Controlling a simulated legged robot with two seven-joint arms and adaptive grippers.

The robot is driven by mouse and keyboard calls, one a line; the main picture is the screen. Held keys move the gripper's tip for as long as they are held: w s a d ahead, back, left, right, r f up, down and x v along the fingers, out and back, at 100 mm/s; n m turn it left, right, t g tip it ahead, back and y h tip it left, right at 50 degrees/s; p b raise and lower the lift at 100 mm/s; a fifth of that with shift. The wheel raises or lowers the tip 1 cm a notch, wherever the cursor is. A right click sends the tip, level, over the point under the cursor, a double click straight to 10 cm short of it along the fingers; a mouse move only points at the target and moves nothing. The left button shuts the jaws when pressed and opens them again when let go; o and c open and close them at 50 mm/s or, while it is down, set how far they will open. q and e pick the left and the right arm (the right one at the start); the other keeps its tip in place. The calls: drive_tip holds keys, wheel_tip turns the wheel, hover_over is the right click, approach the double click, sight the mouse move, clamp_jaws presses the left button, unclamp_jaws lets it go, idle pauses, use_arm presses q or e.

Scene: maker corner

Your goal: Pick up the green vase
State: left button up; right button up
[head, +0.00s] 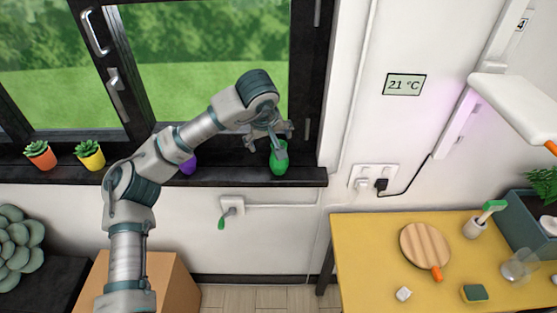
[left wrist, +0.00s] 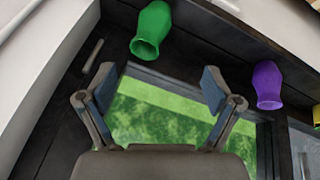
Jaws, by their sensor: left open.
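The green vase (head: 279,168) stands on the right end of the dark windowsill in the head view. In the left wrist view the green vase (left wrist: 153,28) shows at the top, its open mouth visible, beyond the fingers and not between them. My left gripper (head: 270,136) overlaps the vase's upper part in the head view; whether it touches cannot be told. In the left wrist view my left gripper (left wrist: 156,90) has its two fingers spread wide with nothing between them. My right gripper is not in view.
A purple vase (head: 189,165) stands left of the green one, partly behind my arm. Potted succulents, orange (head: 41,157) and yellow (head: 92,158), stand farther left on the sill (head: 310,177). The window frame (head: 309,60) is close behind. A yellow table (head: 365,260) is at lower right.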

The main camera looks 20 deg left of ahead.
use_arm(q)
hover_over(276, 168)
wheel_tip(276, 168, down, 10)
drive_tip(key=shift+s+f, duration=0.1)
drive_tip(key=shift+f, duration=0.35)
drive_tip(key=x, duration=0.5)
drive_tip(key=shift+d+r+p, duration=0.1)
drive_tip(key=shift+d+p, duration=0.2)
drive_tip(key=shift+p, duration=0.05)
drive_tip(key=shift+r, duration=0.1)
drive_tip(key=shift+c, duration=1.1)
drive_tip(key=c, duration=1)
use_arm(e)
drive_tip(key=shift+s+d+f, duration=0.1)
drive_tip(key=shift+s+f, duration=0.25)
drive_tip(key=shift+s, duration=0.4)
